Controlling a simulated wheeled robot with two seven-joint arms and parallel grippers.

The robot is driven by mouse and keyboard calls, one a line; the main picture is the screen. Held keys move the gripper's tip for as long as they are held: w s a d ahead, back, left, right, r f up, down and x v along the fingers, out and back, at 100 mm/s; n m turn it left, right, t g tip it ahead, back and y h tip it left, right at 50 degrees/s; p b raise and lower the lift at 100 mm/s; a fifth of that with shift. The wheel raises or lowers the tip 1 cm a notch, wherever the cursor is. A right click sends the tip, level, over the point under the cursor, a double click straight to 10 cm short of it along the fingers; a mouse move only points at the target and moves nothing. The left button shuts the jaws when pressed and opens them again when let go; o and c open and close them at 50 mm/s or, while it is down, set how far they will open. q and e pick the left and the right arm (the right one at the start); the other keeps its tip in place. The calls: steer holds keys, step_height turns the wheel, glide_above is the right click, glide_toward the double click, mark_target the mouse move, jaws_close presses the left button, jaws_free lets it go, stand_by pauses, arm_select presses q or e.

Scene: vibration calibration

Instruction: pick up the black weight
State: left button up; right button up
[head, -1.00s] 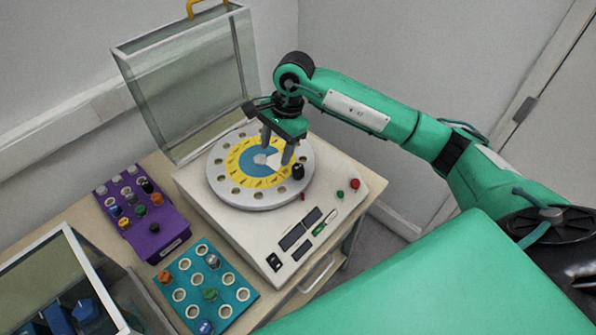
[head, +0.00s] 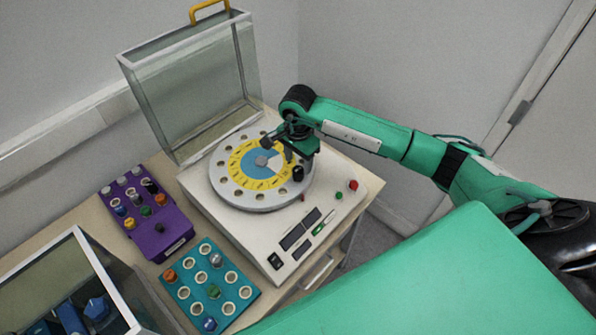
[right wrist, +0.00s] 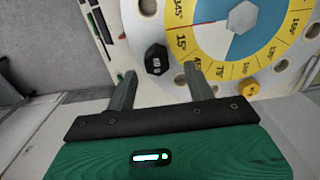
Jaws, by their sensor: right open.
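A black weight (head: 298,173) stands upright at the right edge of the grey round plate (head: 240,198) with its yellow and blue dial. In the right wrist view the black weight (right wrist: 157,59) shows its hexagonal top, just beyond and between my fingertips. My right gripper (head: 277,149) is open and empty, above the plate and to the left of the weight in the head view. In the right wrist view my right gripper (right wrist: 160,72) has both fingers apart, not touching the weight. My left gripper is not in view.
The white machine (head: 262,236) carries buttons and displays, with a raised glass cover (head: 193,90) behind. A purple rack (head: 160,240) and a teal rack (head: 178,293) hold several weights. A glass box (head: 80,250) stands at lower left. A yellow weight (right wrist: 250,88) sits on the plate.

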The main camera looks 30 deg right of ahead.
mark_target(298, 169)
steer(key=f+p, duration=0.1)
steer(key=f, duration=0.1)
steer(key=f+p, duration=0.1)
steer(key=shift+s+f+p, duration=0.3)
steer(key=shift+f+p, duration=0.05)
steer(key=shift+w+a+f, duration=0.1)
steer(key=shift+f, duration=0.4)
steer(key=c, duration=1.1)
